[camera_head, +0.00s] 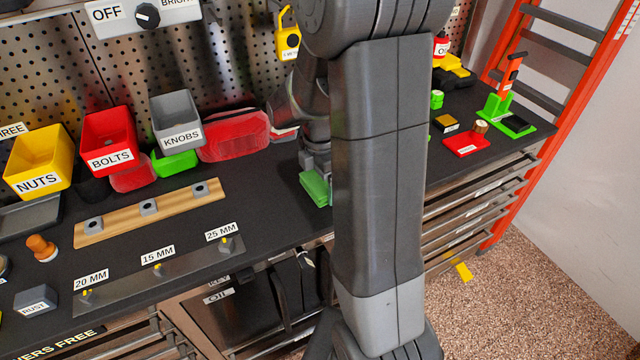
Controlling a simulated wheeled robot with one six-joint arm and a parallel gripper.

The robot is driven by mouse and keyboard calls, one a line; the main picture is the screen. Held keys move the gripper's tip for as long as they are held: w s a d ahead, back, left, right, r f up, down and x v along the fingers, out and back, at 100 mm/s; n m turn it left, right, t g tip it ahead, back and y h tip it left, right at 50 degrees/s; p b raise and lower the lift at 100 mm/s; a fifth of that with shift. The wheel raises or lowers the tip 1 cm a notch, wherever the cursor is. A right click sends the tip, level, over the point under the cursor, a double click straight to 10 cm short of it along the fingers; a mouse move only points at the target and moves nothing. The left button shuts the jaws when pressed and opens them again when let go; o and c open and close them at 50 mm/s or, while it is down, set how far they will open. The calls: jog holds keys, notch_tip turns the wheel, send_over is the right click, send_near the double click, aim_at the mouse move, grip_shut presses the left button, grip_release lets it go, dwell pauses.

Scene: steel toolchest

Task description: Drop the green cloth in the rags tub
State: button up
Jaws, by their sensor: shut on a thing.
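The green cloth (314,188) is a small folded bundle near the front edge of the black worktop, just left of my arm's large dark link. My gripper (313,166) points down from above and is shut on the cloth. I cannot tell whether the cloth touches the worktop or hangs a little above it. My arm link hides the cloth's right side and the worktop behind it. No tub with a readable rags label shows; it may be hidden behind my arm.
Yellow NUTS (40,160), red BOLTS (109,138) and grey KNOBS (176,120) bins stand along the back left. A red rounded item (234,135) lies beside them. A wooden strip with knobs (150,212) lies in front. An orange ladder (540,100) stands right.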

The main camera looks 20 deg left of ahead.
aim_at(320, 182)
notch_tip(320, 182, up, 9)
jog(key=shift+r, duration=0.1)
jog(key=shift+s, duration=0.1)
dwell(0.4)
